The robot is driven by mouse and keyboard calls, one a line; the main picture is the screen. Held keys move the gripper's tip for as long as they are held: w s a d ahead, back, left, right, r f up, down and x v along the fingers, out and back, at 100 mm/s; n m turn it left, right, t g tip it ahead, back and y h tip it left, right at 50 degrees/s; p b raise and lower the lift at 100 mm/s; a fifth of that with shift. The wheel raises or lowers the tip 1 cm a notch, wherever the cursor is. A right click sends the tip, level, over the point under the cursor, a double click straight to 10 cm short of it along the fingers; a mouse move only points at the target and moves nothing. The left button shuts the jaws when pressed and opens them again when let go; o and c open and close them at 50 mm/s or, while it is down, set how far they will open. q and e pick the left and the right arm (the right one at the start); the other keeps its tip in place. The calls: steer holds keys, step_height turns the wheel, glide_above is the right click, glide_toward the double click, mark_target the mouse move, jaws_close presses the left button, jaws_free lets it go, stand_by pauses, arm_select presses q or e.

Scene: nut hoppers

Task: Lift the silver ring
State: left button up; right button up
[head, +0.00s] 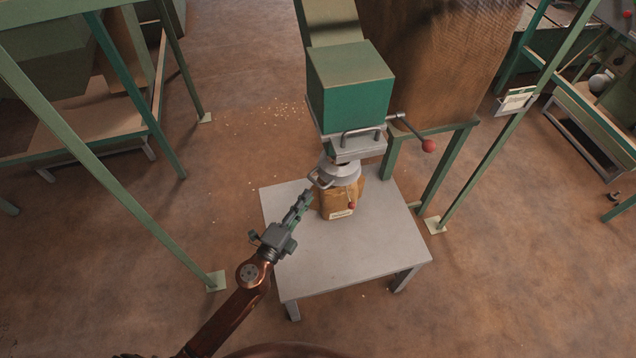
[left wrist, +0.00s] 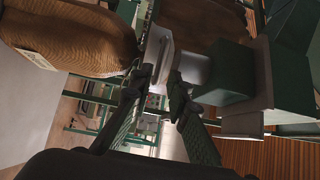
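The silver ring (head: 341,171) sits around the spout below the green hopper, above a brown sack (head: 343,200). A small loop handle (head: 320,179) sticks out from its left side. My left gripper (head: 309,193) is just left of and below this handle. In the left wrist view its two fingers (left wrist: 160,82) stand apart, with a gap between the tips. A pale grey part, likely the ring or its handle (left wrist: 156,52), lies just beyond the tips; whether they touch it I cannot tell. My right gripper is not in view.
The sack stands on a grey table (head: 355,260). Above is the green hopper (head: 350,95) with a red-knobbed lever (head: 428,146) at right. Green frame posts (head: 110,180) stand at left and right. The table's front is clear. Nuts (head: 285,110) lie scattered on the floor.

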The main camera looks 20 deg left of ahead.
mark_target(316, 182)
arm_select(q)
steer(key=w, duration=0.4)
steer(key=w+d, duration=0.1)
steer(key=w, duration=0.1)
steer(key=shift+w+d+r, duration=0.1)
steer(key=shift+w+r, duration=0.05)
steer(key=shift+w, duration=0.2)
steer(key=shift+c, duration=0.3)
jaws_close()
